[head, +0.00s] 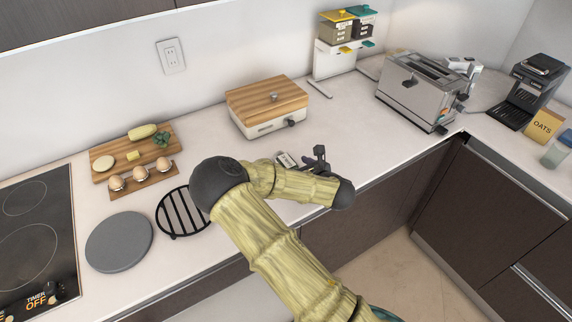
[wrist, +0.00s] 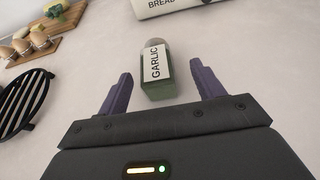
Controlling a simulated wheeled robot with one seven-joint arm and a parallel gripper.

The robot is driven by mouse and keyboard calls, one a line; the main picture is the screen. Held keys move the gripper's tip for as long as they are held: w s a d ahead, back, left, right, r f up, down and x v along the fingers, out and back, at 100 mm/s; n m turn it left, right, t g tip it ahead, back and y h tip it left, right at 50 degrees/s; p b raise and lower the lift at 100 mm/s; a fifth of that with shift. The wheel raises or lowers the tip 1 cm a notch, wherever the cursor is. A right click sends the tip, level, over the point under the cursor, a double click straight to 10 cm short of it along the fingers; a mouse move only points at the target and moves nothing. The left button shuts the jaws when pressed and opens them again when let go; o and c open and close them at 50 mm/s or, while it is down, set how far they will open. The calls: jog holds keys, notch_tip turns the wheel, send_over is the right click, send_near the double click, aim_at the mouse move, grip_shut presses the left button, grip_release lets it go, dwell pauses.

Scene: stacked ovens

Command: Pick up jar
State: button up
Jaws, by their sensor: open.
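In the wrist view a small green jar (wrist: 157,70) with a white label reading GARLIC and a greyish lid lies or stands on the white counter; I cannot tell which. My gripper (wrist: 160,88) is open, with its two purple fingers on either side of the jar's near end. In the head view my gripper (head: 318,160) is over the counter in front of the wooden-lidded box. The jar's label (head: 286,160) shows just left of the gripper, and my arm partly hides this area.
A wooden-lidded white box (head: 268,105) stands behind the jar. A black round trivet (head: 182,213) and a grey disc (head: 119,242) lie to the left, near a board (head: 132,150) with eggs in front of it. A toaster (head: 420,90) stands right.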

aim_at(290, 164)
jog(key=shift+p+x, duration=0.8)
jog(key=shift+x, duration=1.85)
jog(key=shift+s+a, duration=0.15)
jog(key=shift+s, duration=0.05)
jog(key=c, duration=1.1)
jog(key=shift+r, duration=0.1)
notch_tip(290, 164, up, 10)
jog(key=shift+f+b, duration=0.1)
jog(key=shift+b, duration=0.45)
